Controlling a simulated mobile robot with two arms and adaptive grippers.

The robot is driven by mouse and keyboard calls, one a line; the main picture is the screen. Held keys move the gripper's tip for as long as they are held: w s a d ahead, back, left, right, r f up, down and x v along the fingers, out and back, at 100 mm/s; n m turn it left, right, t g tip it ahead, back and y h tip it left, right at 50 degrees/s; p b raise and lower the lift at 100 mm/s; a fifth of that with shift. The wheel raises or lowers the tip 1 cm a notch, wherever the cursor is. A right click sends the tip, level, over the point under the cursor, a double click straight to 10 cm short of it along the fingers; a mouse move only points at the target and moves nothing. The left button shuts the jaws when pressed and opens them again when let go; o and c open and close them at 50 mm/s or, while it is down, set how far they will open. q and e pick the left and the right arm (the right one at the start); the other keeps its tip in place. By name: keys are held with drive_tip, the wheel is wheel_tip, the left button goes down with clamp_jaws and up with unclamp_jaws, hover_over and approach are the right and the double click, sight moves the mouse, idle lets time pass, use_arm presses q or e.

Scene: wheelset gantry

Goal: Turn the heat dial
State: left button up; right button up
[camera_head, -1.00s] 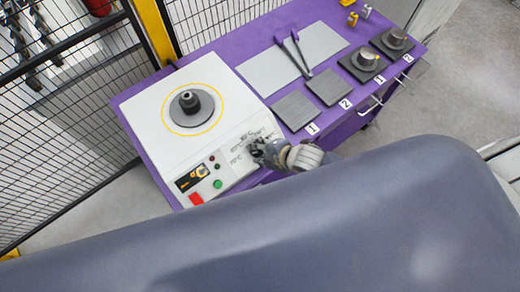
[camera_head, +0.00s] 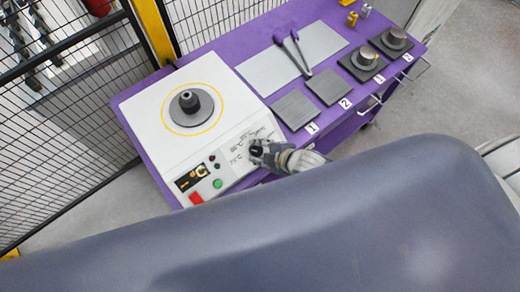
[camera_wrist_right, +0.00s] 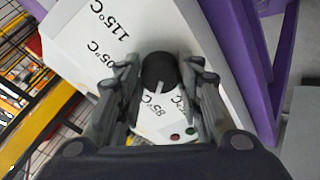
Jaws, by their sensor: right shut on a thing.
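The heat dial (camera_wrist_right: 160,72) is a round black knob with a white pointer line on the sloped front panel of the white heater unit (camera_head: 150,122). Printed temperature marks ring it; 115°C reads clearly in the right wrist view. The pointer line slants down and right there, near a mark that looks like 85°C. My right gripper (camera_head: 257,150) is at the panel, shut on the dial, with one finger on each side in the right wrist view (camera_wrist_right: 158,82). My left gripper is not in view.
The heater has a dark disc (camera_head: 190,105), a lit display (camera_head: 192,177), a green button (camera_head: 218,183) and a red switch (camera_head: 196,198). Tongs (camera_head: 296,55), grey plates and metal parts lie on the purple table (camera_head: 225,48). A mesh fence (camera_head: 65,120) stands at left.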

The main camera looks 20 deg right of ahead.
drive_tip(key=o, duration=1.1)
drive_tip(key=v, duration=1.2)
drive_tip(key=shift+f, duration=0.1)
